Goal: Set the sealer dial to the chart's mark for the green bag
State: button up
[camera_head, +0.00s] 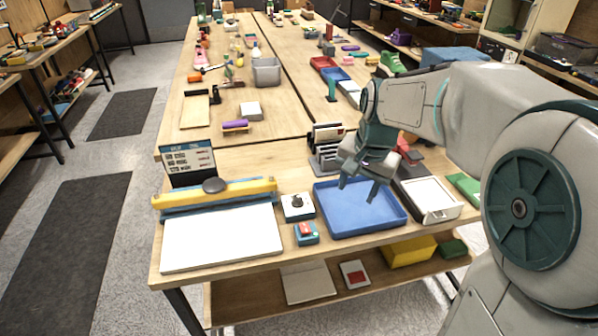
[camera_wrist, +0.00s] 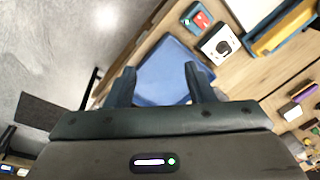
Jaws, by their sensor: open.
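The sealer (camera_head: 220,193) is at the table's front left, with a yellow bar, a blue base and a white board in front. The dial (camera_head: 297,202), a black knob on a small white box, sits just right of it. The dial also shows in the wrist view (camera_wrist: 222,46). The chart (camera_head: 188,162) is a dark upright panel behind the sealer; its rows are too small to read. My gripper (camera_head: 358,191) is open and empty above the blue tray, right of the dial. Its fingers (camera_wrist: 158,72) show over the tray in the wrist view. I cannot make out a green bag for certain.
A small blue box with a red top (camera_head: 306,234) stands in front of the dial. The blue tray (camera_head: 335,232) looks empty. A rack with dark upright pieces (camera_head: 327,150) stands behind the tray. A flat green item (camera_head: 465,186) lies at the right edge.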

jog(key=w+a+m+g+p, duration=0.1)
jog(key=w+a+m+p, duration=0.15)
jog(key=w+a, duration=0.45)
jog(key=m+p, duration=0.2)
jog(key=m, duration=0.1)
send_near(297, 197)
jog(key=shift+h, duration=0.4)
jog(key=f+p, duration=0.1)
jog(key=f, duration=0.2)
jog(key=f+p, duration=0.1)
jog(key=f, duration=0.2)
jog(key=f+p, duration=0.1)
jog(key=f, duration=0.2)
jog(key=shift+w+a, duration=0.2)
jog(key=shift+a, duration=0.2)
jog(key=shift+r, duration=0.1)
jog(key=c, duration=1)
